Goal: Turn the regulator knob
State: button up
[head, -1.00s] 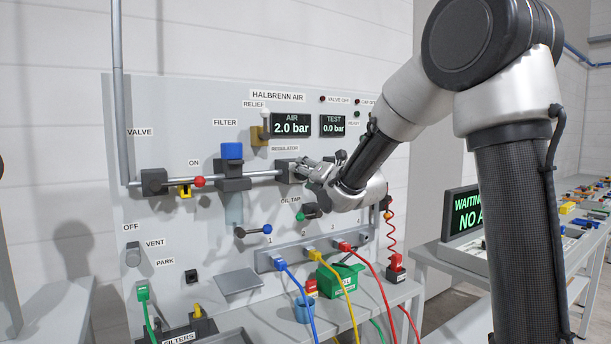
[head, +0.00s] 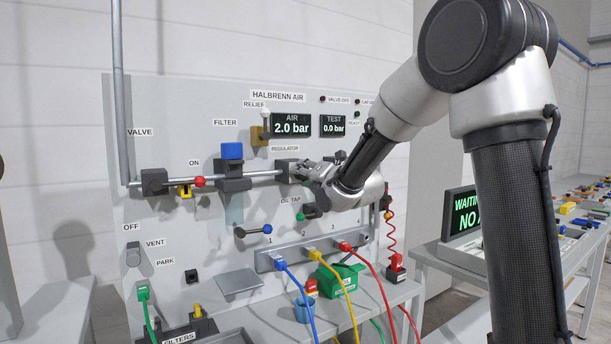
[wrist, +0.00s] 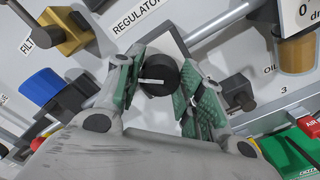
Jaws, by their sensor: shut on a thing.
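The regulator knob (wrist: 165,75) is a black round knob with a white pointer line, seen end-on in the wrist view. My gripper (wrist: 162,84) has its two green-padded fingers on either side of it and is shut on it. In the head view my gripper (head: 308,171) is at the right end of the grey pipe, beside the dark regulator block (head: 285,169). There the fingers hide the knob. The AIR display (head: 291,126) reads 2.0 bar, and the TEST display (head: 333,126) reads 0.0 bar.
Left along the pipe are a blue-topped filter (head: 232,152) and a valve with a red-tipped lever (head: 198,182). The green-ended oil tap (head: 305,214) lies just below my gripper. Blue, yellow and red hoses (head: 372,262) hang from the manifold below.

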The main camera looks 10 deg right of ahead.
jog(key=shift+f+m, duration=0.15)
jog(key=shift+m, duration=7.6)
jog(key=shift+f+m, duration=0.1)
jog(key=shift+m, duration=7.65)
jog(key=o, duration=1)
jog(key=shift+r, duration=0.1)
